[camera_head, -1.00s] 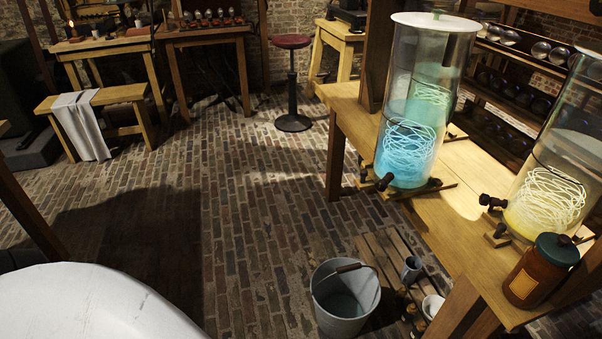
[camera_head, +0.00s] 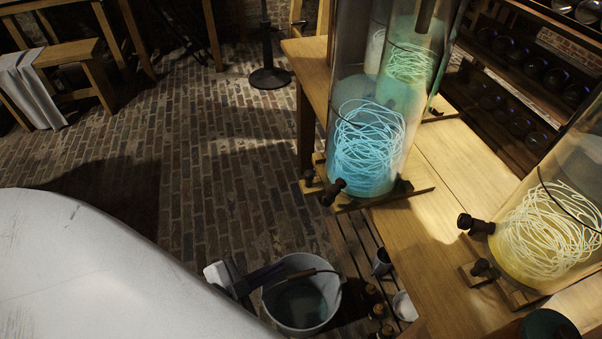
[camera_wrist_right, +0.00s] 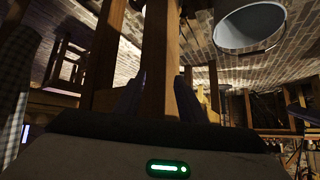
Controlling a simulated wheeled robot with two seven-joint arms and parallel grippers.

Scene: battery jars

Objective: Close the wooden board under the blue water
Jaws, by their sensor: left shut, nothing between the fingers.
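The tall glass jar with blue water (camera_head: 362,165) stands on the wooden table, with a pale tangled coil inside. A wooden board (camera_head: 421,188) shows under the jar, sticking out at its right side. A dark tap (camera_head: 333,191) is at the jar's lower front. My left gripper (camera_head: 262,278) is shut and empty, low beside the bucket and well below and left of the jar. My right gripper (camera_wrist_right: 160,100) shows only in the right wrist view, fingers apart. A wooden post (camera_wrist_right: 158,60) appears between or behind them; I cannot tell which.
A metal bucket (camera_head: 302,300) stands on the brick floor beside a slatted wooden stand with small vessels. A jar with yellow liquid (camera_head: 550,235) stands on the table (camera_head: 440,225) at the right. A stool base (camera_head: 269,77) is behind. The middle floor is clear.

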